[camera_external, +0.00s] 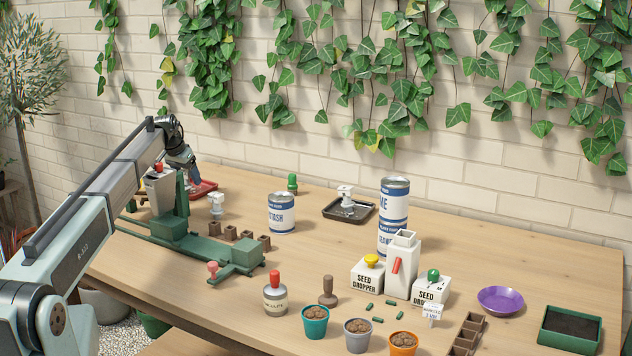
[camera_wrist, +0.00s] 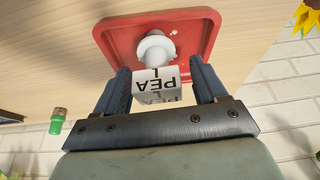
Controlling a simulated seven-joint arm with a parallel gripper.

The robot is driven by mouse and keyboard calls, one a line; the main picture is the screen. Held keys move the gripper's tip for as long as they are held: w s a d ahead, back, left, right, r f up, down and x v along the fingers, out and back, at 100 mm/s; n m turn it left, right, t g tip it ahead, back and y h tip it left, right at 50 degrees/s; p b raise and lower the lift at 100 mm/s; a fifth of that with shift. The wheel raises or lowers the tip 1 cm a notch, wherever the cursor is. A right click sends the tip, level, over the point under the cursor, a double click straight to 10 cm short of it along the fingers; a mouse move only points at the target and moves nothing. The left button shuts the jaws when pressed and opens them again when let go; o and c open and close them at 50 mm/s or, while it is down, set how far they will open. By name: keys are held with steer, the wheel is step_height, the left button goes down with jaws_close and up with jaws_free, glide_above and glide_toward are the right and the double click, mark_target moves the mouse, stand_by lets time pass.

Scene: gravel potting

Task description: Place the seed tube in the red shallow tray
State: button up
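The seed tube (camera_wrist: 155,47) is white with a "PEA 1" label and shows over the floor of the red shallow tray (camera_wrist: 208,22) in the wrist view. I cannot tell for certain whether it touches the tray floor. My gripper (camera_wrist: 160,72) has its dark fingers spread on either side of the labelled part, with a gap visible at the right finger. In the external view the red tray (camera_external: 207,187) lies at the table's back left, partly hidden by my gripper (camera_external: 190,172); the tube there is hidden.
A green machine (camera_external: 172,228) stands just in front, with a white labelled piece (camera_external: 217,205) nearby. The brick wall is close behind.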

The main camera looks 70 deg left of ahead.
steer(key=v, duration=1.2)
steer(key=shift+r, duration=0.2)
